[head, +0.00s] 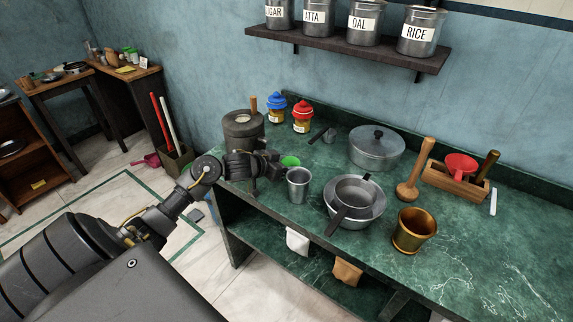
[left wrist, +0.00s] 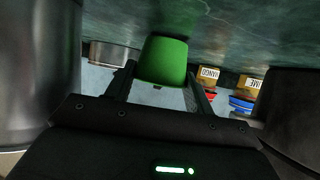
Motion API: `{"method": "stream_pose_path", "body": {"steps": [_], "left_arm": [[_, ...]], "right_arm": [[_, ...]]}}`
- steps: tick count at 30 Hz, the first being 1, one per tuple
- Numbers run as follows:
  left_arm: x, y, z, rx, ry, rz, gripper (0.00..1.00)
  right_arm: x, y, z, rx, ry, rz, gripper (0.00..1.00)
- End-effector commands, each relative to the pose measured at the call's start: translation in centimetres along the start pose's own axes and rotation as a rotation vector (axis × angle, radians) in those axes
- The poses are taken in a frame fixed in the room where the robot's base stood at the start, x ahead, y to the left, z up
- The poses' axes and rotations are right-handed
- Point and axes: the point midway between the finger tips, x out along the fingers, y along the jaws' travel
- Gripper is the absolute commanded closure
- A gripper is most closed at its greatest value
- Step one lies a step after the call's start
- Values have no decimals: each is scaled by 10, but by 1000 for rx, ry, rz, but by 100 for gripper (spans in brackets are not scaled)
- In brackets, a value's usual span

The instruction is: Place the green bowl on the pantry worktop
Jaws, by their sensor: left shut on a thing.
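The green bowl (head: 291,161) shows as a small green patch at the left part of the green marble worktop (head: 460,262), mostly hidden behind my left gripper (head: 277,165) in the head view. In the left wrist view the green bowl (left wrist: 163,61) is between the two fingers of my left gripper (left wrist: 160,88), which is shut on it. The worktop surface (left wrist: 235,25) fills the top of that view, close to the bowl. I cannot tell whether the bowl touches it. My right gripper is not in view.
A steel tumbler (head: 298,186) stands just right of my left gripper, and a grey canister (head: 243,134) just behind it. Jars with blue (head: 277,106) and red (head: 302,117) lids stand at the back. A lidded pot (head: 376,150), pans (head: 354,205) and a brass mortar (head: 413,232) crowd the middle.

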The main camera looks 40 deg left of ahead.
Motion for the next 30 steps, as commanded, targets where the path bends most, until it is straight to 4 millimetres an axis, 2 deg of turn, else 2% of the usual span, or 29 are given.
{"method": "stream_pose_path", "body": {"steps": [3,4,9,20,23,30], "left_arm": [[1,0,3,-1,-1,0,68],[2,0,3,-1,0,0,46],[1,0,3,0,0,0,25],[-3,-1,-1,2,-1,-1,25],[-17,-1,0,2,-1,-2,25],[-69,0,0,4,-4,-2,25]], "right_arm": [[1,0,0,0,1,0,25],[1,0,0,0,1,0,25],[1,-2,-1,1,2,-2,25],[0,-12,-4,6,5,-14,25],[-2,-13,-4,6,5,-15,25],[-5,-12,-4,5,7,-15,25]]}}
